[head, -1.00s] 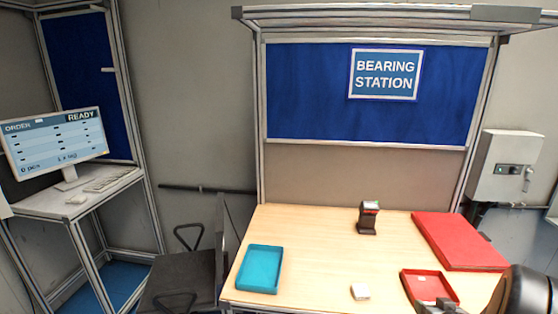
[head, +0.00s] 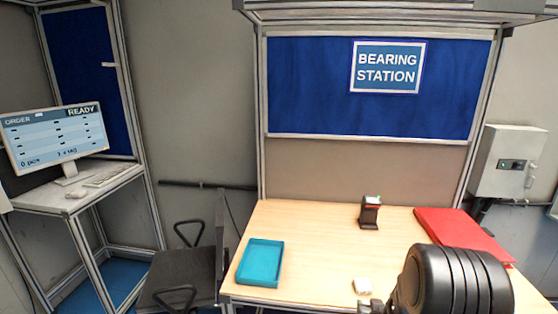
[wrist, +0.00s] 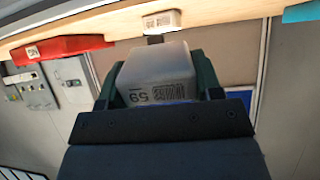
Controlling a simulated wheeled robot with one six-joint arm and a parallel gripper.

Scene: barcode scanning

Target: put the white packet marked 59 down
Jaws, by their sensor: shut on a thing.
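The white packet marked 59 (wrist: 158,72) is held between the dark green fingers of my gripper (wrist: 158,84) in the wrist view. Its barcode and number face the camera, and the number reads upside down. My gripper is shut on it. In the head view my arm (head: 455,285) reaches in from the bottom right, its end low near the table's front edge. The held packet cannot be made out clearly there.
Another small white packet (head: 362,286) lies on the wooden table (head: 310,235). A red tray (wrist: 62,47) shows in the wrist view. The table between teal tray and scanner is clear.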

